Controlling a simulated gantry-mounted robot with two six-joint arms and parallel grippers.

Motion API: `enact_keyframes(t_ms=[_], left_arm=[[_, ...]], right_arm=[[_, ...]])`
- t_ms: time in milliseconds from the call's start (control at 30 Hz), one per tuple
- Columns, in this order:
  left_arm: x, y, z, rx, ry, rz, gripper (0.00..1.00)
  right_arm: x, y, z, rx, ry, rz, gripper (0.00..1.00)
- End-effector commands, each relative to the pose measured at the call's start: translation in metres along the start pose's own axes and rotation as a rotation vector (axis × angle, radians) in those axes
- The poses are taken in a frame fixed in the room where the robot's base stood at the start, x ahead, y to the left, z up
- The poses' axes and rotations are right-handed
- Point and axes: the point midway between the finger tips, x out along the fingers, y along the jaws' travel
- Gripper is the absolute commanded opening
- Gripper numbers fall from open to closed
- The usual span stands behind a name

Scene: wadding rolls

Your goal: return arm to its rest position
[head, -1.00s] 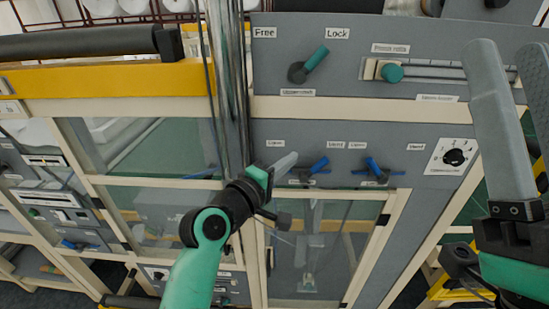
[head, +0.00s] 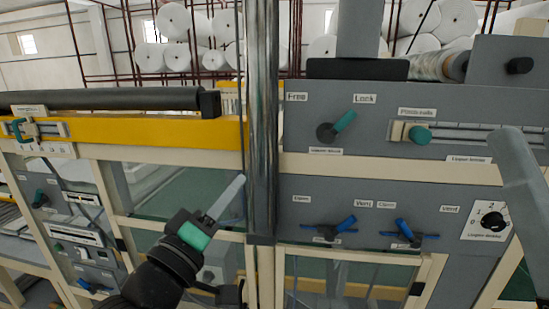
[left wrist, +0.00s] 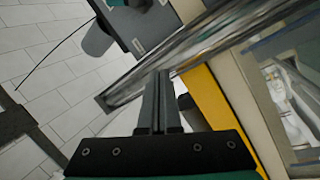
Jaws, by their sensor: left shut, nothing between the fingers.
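My left gripper (head: 238,182) comes in from the lower left of the head view. Its light grey fingers are together with nothing between them and point up and to the right. It is in front of the machine frame, just left of the vertical metal post (head: 262,120). In the left wrist view the fingers (left wrist: 157,78) are shut, with a shiny metal bar (left wrist: 220,50) behind them.
A grey panel holds a Free/Lock lever (head: 337,126), a slider with a green knob (head: 420,135), blue valve handles (head: 345,224) and a dial (head: 493,221). A yellow beam (head: 150,131) runs left. White rolls (head: 173,20) stand behind. Tiled floor (left wrist: 50,70) shows below.

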Motion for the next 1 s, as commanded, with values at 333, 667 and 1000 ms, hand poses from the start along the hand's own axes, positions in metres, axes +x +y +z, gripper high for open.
enact_keyframes(t_ms=[333, 667, 1000], left_arm=[[-0.183, 0.148, -0.112, 0.917, 0.615, 0.047, 0.0], [-0.198, 0.153, -0.121, 1.135, 0.676, -0.055, 0.0], [-0.198, 0.154, -0.12, 1.132, 0.675, -0.052, 0.0]], right_arm=[[0.0, 0.0, 0.0, 0.0, 0.0, 0.0, 0.5], [0.0, 0.0, 0.0, 0.0, 0.0, 0.0, 0.5], [0.0, 0.0, 0.0, 0.0, 0.0, 0.0, 0.5]])
